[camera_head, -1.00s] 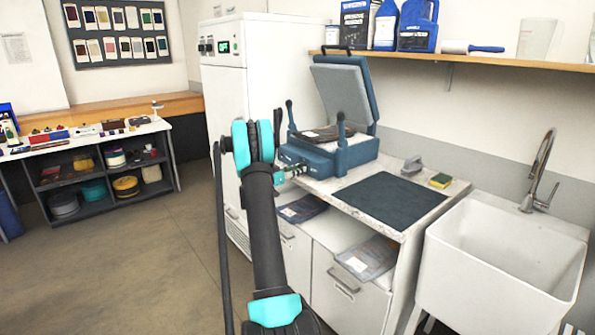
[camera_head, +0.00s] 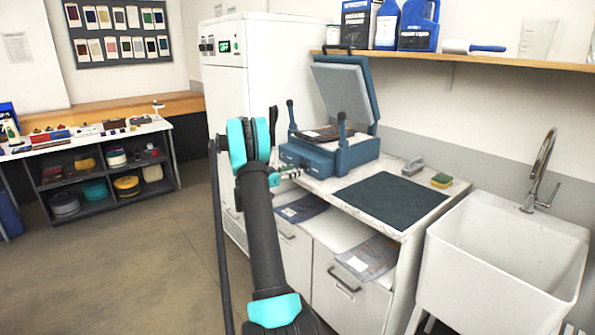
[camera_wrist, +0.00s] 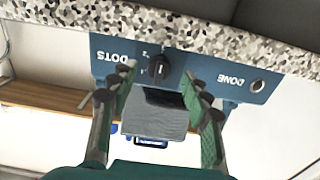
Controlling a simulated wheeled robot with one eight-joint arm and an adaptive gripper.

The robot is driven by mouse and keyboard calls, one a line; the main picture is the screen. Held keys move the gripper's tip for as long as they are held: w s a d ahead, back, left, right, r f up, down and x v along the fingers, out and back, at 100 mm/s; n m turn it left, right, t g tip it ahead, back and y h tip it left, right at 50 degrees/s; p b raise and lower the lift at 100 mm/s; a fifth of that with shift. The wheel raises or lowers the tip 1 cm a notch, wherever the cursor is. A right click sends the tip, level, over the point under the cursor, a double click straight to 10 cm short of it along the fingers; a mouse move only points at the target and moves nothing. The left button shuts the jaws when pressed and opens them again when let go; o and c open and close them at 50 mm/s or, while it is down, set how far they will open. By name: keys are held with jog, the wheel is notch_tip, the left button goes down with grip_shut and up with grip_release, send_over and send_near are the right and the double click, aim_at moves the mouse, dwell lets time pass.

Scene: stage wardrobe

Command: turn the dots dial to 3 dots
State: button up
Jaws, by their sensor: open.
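The dots dial (camera_wrist: 158,67) is a small dark knob on the blue front panel of the heat press (camera_head: 322,160). In the wrist view it sits beside the upside-down word DOTS, with small pale marks around it. Its setting is too small to read. My gripper (camera_wrist: 160,76) is open, with one green-padded finger on each side of the dial. I cannot tell whether either finger touches it. In the head view my gripper (camera_head: 287,175) is at the press's front left, and the dial cannot be made out there.
A button (camera_wrist: 257,86) marked DONE is on the same panel. The press lid (camera_head: 345,90) stands raised. The counter holds a dark mat (camera_head: 388,198), a yellow-green sponge (camera_head: 441,180) and a grey object (camera_head: 412,167). A white cabinet (camera_head: 225,85) stands behind my arm; a sink (camera_head: 500,270) is at right.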

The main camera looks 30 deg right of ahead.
jog(key=a, duration=0.9)
jog(key=shift+s, duration=0.35)
jog(key=shift+a, duration=0.1)
